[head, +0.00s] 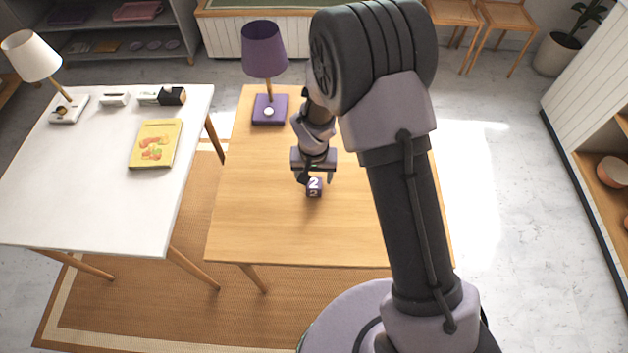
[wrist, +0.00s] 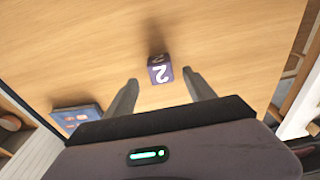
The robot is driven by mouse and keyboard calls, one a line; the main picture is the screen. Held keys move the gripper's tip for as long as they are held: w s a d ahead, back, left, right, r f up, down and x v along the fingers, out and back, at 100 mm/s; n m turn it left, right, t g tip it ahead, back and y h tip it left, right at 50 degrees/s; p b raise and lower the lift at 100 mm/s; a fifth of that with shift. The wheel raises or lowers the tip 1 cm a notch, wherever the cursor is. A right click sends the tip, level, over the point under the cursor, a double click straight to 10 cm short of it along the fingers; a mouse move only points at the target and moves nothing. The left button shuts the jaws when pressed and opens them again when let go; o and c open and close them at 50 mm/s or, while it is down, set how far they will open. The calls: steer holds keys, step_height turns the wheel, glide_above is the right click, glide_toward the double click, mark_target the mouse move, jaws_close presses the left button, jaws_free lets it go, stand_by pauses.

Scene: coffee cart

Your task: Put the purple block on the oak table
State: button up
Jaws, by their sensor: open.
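The purple block (head: 314,187), marked with a white 2, appears to rest on the oak table (head: 260,225), near its middle. In the wrist view the block (wrist: 160,69) shows just beyond and between my two fingertips, with wood around it. My gripper (head: 316,179) is open over the table, right at the block, with a finger to either side of it in the picture. I see a gap between the block and each finger in the wrist view (wrist: 160,77). Part of the table is hidden behind my arm.
A purple lamp (head: 264,52) stands at the table's back left. A blue flat item (wrist: 78,116) shows lower left in the wrist view. A white table (head: 85,205) on the left holds a yellow book (head: 156,144) and a white lamp (head: 32,56). The oak table's front left is clear.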

step_height(320, 180, up, 5)
step_height(320, 180, up, 10)
steer(key=r+m+t, duration=0.1)
glide_above(314, 190)
steer(key=d, duration=0.3)
steer(key=s+d+r, duration=0.3)
steer(key=r, duration=0.3)
steer(key=s+d+r+m+t+y, duration=0.1)
steer(key=s+d+r, duration=0.1)
steer(key=s+r, duration=0.4)
steer(key=s+d+r+m+t+y, duration=0.1)
steer(key=s+r, duration=0.5)
steer(key=s, duration=0.6)
steer(key=shift+d+r+m+t+p, duration=0.35)
steer(key=shift+d+m+t+p, duration=0.15)
steer(key=shift+d+t, duration=0.15)
steer(key=shift+f+b, duration=2.35)
steer(key=shift+b, duration=0.1)
